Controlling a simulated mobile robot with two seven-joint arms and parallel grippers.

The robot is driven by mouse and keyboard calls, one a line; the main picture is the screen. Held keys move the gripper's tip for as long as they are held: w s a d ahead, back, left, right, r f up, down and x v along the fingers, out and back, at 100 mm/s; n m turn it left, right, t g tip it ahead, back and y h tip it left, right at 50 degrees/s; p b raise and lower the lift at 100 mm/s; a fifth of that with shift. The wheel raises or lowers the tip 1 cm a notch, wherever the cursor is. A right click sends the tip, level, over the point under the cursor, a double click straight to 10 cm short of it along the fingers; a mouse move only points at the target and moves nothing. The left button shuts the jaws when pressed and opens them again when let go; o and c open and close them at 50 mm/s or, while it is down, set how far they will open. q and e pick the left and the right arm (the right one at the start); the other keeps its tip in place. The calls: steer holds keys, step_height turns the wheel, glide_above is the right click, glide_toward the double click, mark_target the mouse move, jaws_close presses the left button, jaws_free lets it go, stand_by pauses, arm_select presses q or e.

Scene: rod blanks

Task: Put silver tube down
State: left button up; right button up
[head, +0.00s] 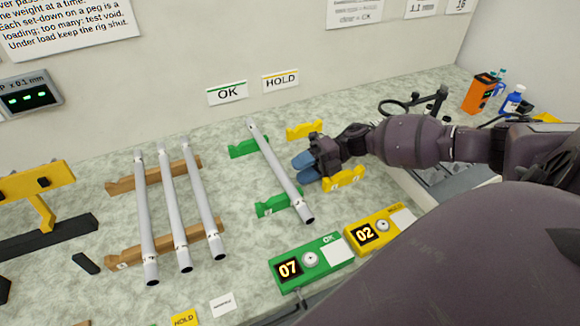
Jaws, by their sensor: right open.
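A silver tube (272,160) lies across the two green cradles, the rear one (243,148) and the front one (278,204), below the OK sign. My right gripper (303,169) is open just right of this tube, its blue fingertips close to it. Whether they touch it I cannot tell. Three more silver tubes, one of them the middle tube (175,205), lie side by side on wooden racks (125,187) to the left. The yellow cradles, rear (304,129) and front (344,180), hold no tube. My left gripper is not in view.
A green counter box (318,269) reads 07 and a yellow one (368,234) reads 02 at the front. A yellow stand (40,185) is at the left. An orange box (480,93) and a blue bottle (513,99) stand at the back right.

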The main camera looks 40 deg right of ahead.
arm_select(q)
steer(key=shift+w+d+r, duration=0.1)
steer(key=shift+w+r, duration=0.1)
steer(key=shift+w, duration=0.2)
arm_select(e)
steer(key=shift+v, duration=1.2)
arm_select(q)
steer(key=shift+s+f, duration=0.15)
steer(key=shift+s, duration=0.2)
